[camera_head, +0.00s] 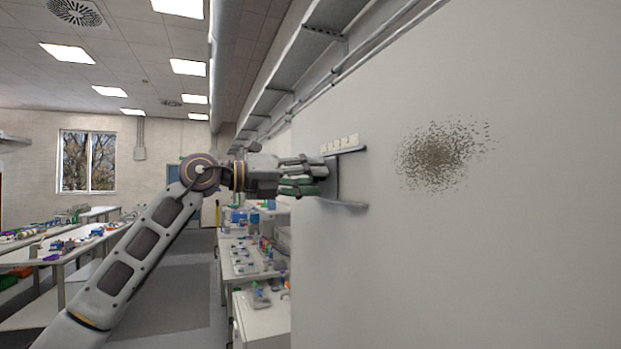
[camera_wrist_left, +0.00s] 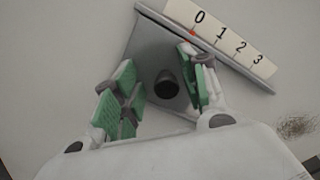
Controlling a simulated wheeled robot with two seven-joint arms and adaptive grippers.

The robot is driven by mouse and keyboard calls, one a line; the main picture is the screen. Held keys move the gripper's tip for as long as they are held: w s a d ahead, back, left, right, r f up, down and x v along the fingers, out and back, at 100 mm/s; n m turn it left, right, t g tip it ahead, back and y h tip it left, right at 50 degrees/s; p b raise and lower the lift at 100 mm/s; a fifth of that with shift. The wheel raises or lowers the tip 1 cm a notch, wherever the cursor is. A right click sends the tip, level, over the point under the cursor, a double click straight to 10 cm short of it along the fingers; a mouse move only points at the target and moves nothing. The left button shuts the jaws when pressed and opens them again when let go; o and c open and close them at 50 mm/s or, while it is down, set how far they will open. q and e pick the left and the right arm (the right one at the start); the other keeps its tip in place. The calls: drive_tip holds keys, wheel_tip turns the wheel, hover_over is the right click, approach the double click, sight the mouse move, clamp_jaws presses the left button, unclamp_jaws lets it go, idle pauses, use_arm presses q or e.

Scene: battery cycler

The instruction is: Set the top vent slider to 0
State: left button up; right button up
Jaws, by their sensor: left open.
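The vent slider is a grey plate with a dark round knob (camera_wrist_left: 166,84) in the left wrist view. Its scale strip (camera_wrist_left: 222,36) reads 0, 1, 2, 3, and a small red mark (camera_wrist_left: 193,34) sits at the strip's lower edge beside the 0. My left gripper (camera_wrist_left: 162,88) is open, with its green-padded fingers on either side of the knob; I cannot tell whether they touch it. In the head view, my left gripper (camera_head: 318,178) is at the wall by the slider's rails, below the scale strip (camera_head: 340,144), and covers the knob. My right gripper is out of view.
A patch of dark specks (camera_head: 438,156) marks the white wall (camera_head: 520,240) right of the slider. A metal cable tray (camera_head: 305,45) runs above. Benches (camera_head: 250,260) with small items stand below and behind my left gripper.

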use_arm(q)
drive_tip(key=shift+s, duration=0.15)
drive_tip(key=v, duration=1.2)
idle(0.8)
